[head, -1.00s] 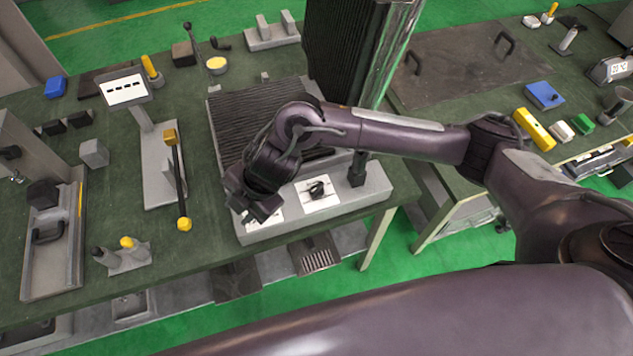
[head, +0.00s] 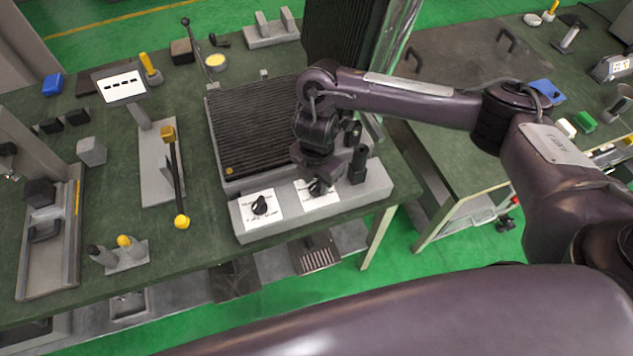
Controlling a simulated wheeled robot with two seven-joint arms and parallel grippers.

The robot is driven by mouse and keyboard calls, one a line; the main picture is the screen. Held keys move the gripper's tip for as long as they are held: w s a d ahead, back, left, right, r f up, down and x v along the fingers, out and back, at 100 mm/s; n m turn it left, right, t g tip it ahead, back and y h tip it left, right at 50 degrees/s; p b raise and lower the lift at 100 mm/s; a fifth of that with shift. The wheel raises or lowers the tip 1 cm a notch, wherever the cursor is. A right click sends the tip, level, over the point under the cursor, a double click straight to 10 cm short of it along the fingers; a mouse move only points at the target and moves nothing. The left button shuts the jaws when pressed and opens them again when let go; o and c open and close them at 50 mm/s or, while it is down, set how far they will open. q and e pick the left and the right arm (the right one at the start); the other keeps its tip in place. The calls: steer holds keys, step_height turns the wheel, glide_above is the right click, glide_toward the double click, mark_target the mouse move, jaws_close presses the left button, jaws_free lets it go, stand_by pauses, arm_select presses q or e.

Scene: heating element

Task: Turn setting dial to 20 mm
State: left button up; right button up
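The heating device (head: 345,205) has a grey front panel with two black dials on white plates. The left dial (head: 260,206) is fully visible, with marks too small to read. The right dial (head: 318,188) is partly hidden by my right gripper (head: 322,178), which points down right over it. I cannot tell whether the fingers touch this dial or how far apart they are. Which dial is the setting dial, and what value it shows, I cannot read. My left gripper is out of view.
A dark ribbed plate (head: 255,125) lies behind the panel. A black post (head: 358,165) stands just right of the right dial. A grey stand with a sign (head: 122,87) and a yellow-ended lever (head: 181,220) are to the left. A second table (head: 470,70) is at right.

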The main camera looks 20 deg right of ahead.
steer(key=shift+f, duration=0.35)
jaws_close()
steer(key=shift+r, duration=0.1)
